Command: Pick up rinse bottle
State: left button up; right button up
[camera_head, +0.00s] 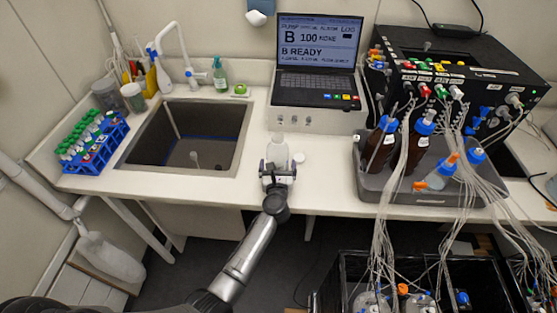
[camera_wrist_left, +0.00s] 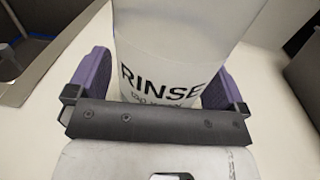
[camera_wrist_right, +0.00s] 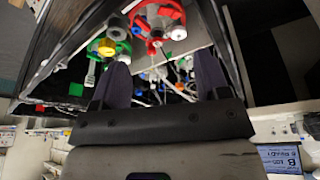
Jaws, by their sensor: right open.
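The bottle's base is hidden. My right gripper (camera_wrist_right: 160,82) shows only in its own wrist view. It is open and empty, facing ports with coloured caps.
A sink (camera_head: 185,150) lies left of the bottle, with a blue tube rack (camera_head: 92,143) beyond it. A small white disc (camera_head: 299,157) lies just right of the bottle. The laptop (camera_head: 318,60) stands behind. A grey tray (camera_head: 375,180) with bottles and tubing is at right.

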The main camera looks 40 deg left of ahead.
pick_arm(q)
jog(key=c, duration=0.9)
jog(key=shift+r, duration=0.15)
